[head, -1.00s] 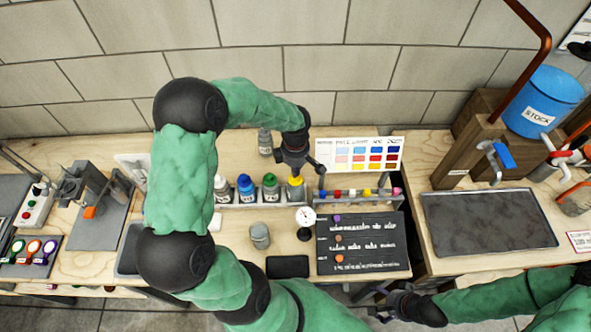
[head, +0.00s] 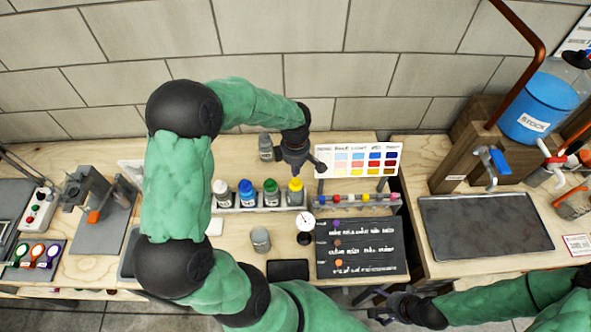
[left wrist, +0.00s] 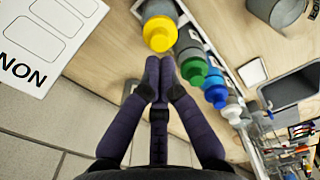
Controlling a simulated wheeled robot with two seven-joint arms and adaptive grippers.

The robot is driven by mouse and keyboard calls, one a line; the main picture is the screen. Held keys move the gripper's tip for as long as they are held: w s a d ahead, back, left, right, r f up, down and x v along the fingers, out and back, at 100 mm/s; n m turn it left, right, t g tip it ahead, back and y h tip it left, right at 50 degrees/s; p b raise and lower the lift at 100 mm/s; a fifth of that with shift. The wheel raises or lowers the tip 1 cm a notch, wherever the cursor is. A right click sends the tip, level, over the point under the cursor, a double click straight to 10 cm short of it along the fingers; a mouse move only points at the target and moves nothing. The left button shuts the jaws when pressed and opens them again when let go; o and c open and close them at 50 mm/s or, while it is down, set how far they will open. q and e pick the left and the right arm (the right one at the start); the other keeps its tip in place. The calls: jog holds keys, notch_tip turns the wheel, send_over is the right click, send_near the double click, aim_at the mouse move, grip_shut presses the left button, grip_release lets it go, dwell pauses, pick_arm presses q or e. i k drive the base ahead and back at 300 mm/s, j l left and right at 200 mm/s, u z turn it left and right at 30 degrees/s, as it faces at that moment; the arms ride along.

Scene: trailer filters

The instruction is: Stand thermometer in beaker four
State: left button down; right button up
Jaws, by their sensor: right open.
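A round white dial with a red mark (head: 306,221) on a dark base stands left of the black lettered board; I cannot tell whether it is the thermometer. A grey cup (head: 261,240) stands left of it. I make out no beaker marked four. My left gripper (head: 297,170) is just behind and above the yellow-capped bottle (head: 295,191). In the left wrist view its fingertips (left wrist: 160,68) are close together with nothing between them, beside the yellow cap (left wrist: 160,33). My right gripper (head: 376,315) is open near the table's front edge.
Blue-capped (head: 246,192), green-capped (head: 271,192) and white-capped (head: 222,193) bottles stand in the row. Behind the small coloured pieces is a colour chart (head: 360,160). A black lettered board (head: 361,246) and dark pad (head: 287,270) lie in front. A grey tray (head: 485,223) is right.

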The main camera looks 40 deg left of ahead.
aim_at(305, 222)
jog(key=k, duration=1)
